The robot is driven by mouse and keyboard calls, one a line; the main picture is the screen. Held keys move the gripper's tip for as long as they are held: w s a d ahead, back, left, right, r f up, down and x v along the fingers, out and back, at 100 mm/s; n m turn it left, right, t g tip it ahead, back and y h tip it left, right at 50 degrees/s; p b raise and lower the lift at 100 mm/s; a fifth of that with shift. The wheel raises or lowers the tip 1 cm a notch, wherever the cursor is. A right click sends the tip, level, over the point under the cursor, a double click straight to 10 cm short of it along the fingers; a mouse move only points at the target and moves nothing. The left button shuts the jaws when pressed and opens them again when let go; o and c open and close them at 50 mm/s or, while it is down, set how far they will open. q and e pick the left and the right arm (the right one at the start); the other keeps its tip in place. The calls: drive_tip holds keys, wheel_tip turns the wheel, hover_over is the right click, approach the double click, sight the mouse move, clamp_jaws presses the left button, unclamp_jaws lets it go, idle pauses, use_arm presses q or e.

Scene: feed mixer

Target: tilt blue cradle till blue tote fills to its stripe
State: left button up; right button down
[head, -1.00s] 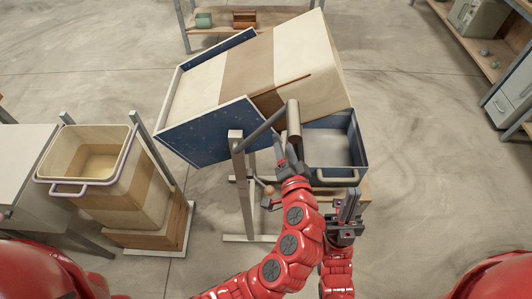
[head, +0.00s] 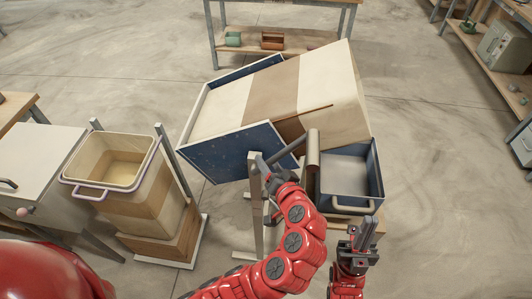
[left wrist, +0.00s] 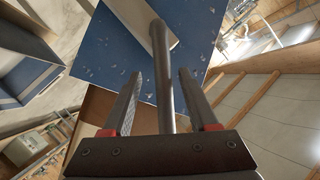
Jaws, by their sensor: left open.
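The blue cradle (head: 232,153) is tilted on its stand, holding a large cream-and-brown banded box (head: 235,100) that leans towards the right. A grey lever (head: 292,147) with a brownish grip (head: 313,150) sticks out from its near side. The blue tote (head: 376,165) stands below the box's lower end; its visible inside is plain grey, and I cannot make out a stripe. My left gripper (head: 268,167) is at the lever near the post. In the left wrist view its open fingers (left wrist: 158,95) straddle the lever (left wrist: 164,70). My right gripper (head: 367,230) points up in front of the tote, apart from it.
A cream-and-brown bin (head: 153,150) with a pale handle stands on a base at left, beside a white cabinet (head: 40,150). The cradle's upright post (head: 256,210) is close to my left arm. A shelf (head: 285,45) stands behind. Open floor lies at right.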

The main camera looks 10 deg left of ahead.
sight(271, 130)
use_arm(q)
drive_tip(key=x, duration=0.1)
drive_tip(key=p+x, duration=0.1)
drive_tip(key=x, duration=0.1)
drive_tip(key=shift+w+a+r, duration=0.1)
drive_tip(key=shift+w+r, duration=0.1)
drive_tip(key=shift+r, duration=0.1)
clamp_jaws()
idle(1.2)
